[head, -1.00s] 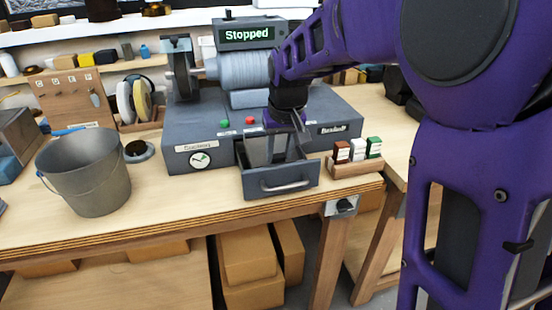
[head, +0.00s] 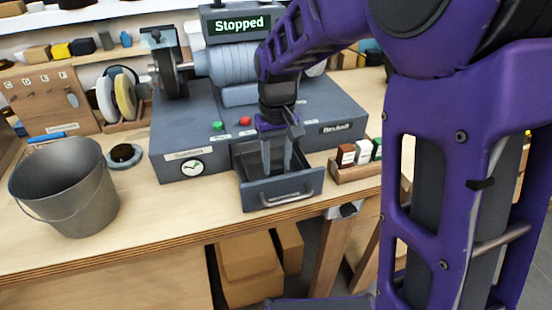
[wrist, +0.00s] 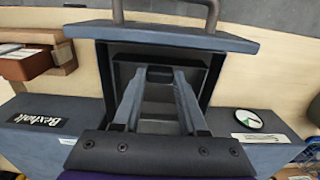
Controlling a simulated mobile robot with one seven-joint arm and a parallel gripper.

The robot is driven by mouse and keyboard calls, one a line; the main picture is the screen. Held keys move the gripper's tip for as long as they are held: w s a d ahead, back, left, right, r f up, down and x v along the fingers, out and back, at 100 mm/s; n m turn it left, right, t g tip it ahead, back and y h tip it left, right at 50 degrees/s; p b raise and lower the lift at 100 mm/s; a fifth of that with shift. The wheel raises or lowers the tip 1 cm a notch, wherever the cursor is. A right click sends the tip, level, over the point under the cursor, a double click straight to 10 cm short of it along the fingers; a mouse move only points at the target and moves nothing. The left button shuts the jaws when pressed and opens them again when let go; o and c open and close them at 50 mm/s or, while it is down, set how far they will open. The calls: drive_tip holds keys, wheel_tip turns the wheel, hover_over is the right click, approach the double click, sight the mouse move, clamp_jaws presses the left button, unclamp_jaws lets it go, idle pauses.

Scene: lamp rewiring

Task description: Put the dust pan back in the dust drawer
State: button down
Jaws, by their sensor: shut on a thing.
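The dust drawer (head: 282,196) is pulled out from the front of the grey machine base, its front and bar handle facing the bench edge. In the wrist view the open drawer (wrist: 180,37) has its handle at the top. The dark grey dust pan (wrist: 128,68) shows inside the drawer walls, partly hidden by my fingers. My gripper (head: 276,170) points straight down into the drawer. Its fingers (wrist: 160,76) lean in towards each other and are shut on the dust pan. I cannot see whether the pan touches the drawer floor.
A metal bucket (head: 65,190) stands on the bench at the left. A small wooden rack of boxes (head: 356,172) sits close to the drawer's right side. Green and red buttons (head: 245,121) are on the base above the drawer. The display (head: 237,24) reads "Stopped".

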drive_tip(key=shift+f, duration=0.1)
drive_tip(key=shift+c, duration=2.2)
unclamp_jaws()
wheel_tip(320, 180, up, 12)
drive_tip(key=p, duration=0.2)
drive_tip(key=shift+r, duration=0.2)
